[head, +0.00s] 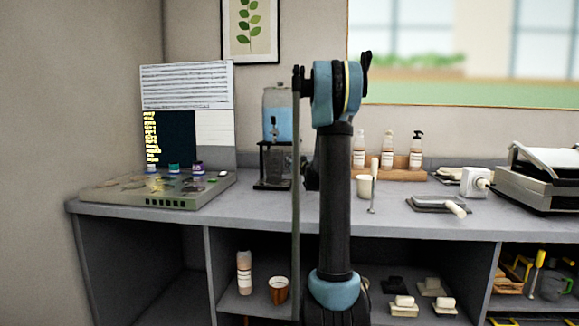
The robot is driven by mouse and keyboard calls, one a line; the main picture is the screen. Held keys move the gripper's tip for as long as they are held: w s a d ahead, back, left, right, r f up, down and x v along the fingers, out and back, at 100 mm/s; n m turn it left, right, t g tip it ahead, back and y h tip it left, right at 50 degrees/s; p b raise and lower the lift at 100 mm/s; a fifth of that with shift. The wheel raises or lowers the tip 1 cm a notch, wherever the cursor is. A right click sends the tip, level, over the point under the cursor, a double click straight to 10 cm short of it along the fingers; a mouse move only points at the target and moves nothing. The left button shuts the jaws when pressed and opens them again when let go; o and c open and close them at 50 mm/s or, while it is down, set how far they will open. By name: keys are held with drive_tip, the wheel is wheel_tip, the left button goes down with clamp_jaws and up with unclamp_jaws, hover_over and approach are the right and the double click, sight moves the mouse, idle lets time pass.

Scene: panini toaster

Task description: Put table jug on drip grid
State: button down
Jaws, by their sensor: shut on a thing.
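The drink dispenser (278,122), a clear tank of blue liquid on a black stand, is at the back of the counter, left of my arm. A clear, dark-looking jug (281,166) shows under its tap, inside the stand. The drip grid (272,186) is the dark base of the stand. My gripper (311,174) is mostly hidden behind my own arm, just right of the jug, and is shut on it. The fingertips are hidden. I cannot tell whether the jug's bottom touches the grid.
A flat station (160,192) with small jars is at the left. A white cup (364,186), pump bottles (388,152) on a wooden tray, a grey board (430,203) and a panini toaster (545,180) are to the right. The counter front (250,212) is clear.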

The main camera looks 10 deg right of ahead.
drive_tip(key=c, duration=1.7)
unclamp_jaws()
drive_tip(key=v, duration=1.2)
drive_tip(key=shift+s, duration=0.1)
